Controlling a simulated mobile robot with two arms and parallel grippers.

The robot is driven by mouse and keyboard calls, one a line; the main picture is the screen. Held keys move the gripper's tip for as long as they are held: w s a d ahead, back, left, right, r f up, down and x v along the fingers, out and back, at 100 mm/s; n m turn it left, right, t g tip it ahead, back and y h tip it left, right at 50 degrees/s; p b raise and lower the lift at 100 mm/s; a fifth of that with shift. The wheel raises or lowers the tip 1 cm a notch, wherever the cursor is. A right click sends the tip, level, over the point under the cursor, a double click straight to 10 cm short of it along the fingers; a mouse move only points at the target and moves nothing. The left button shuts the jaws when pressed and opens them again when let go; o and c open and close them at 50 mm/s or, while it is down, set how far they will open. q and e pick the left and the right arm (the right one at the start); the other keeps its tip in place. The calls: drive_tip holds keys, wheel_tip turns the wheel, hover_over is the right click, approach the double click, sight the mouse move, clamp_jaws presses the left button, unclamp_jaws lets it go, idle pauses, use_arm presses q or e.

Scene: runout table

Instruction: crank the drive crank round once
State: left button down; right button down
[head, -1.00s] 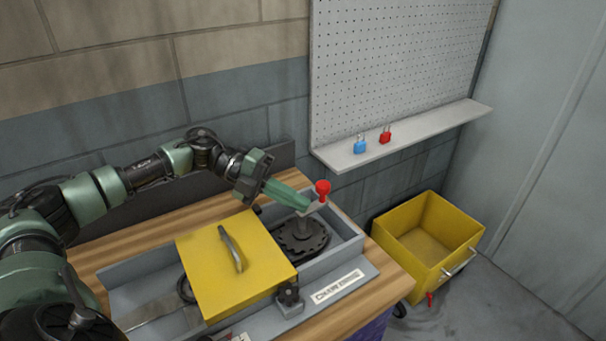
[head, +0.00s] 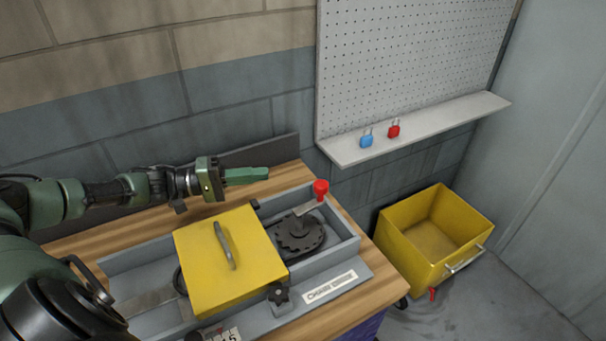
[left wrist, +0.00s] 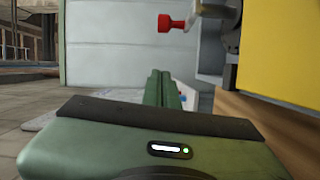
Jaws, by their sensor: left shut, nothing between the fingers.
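The drive crank is a grey arm with a red knob (head: 320,188) at its outer end, above a dark toothed sprocket (head: 300,235) in the grey trough. The knob points to the back right in the head view. My left gripper (head: 266,174) is shut and empty, over the back edge of the table, to the left of the knob and apart from it. In the left wrist view the red knob (left wrist: 166,23) shows above the closed fingers (left wrist: 160,88). My right gripper is not in view.
A yellow cover (head: 225,265) with a grey handle sits over the trough's left part. A yellow cart (head: 405,262) stands on the floor at right. Blue (head: 366,141) and red (head: 394,130) padlocks are on the pegboard shelf (head: 345,155). Bare wood (head: 85,240) lies behind the trough.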

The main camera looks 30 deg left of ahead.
use_arm(q)
drive_tip(key=w+d+n+p, duration=0.1)
drive_tip(key=w+d+p, duration=0.3)
drive_tip(key=d, duration=0.6)
drive_tip(key=shift+w+f+p, duration=0.2)
drive_tip(key=shift+w+p, duration=0.1)
drive_tip(key=shift+p, duration=0.45)
drive_tip(key=shift+d, duration=0.1)
drive_tip(key=shift+s+a, duration=0.1)
drive_tip(key=shift+a, duration=0.1)
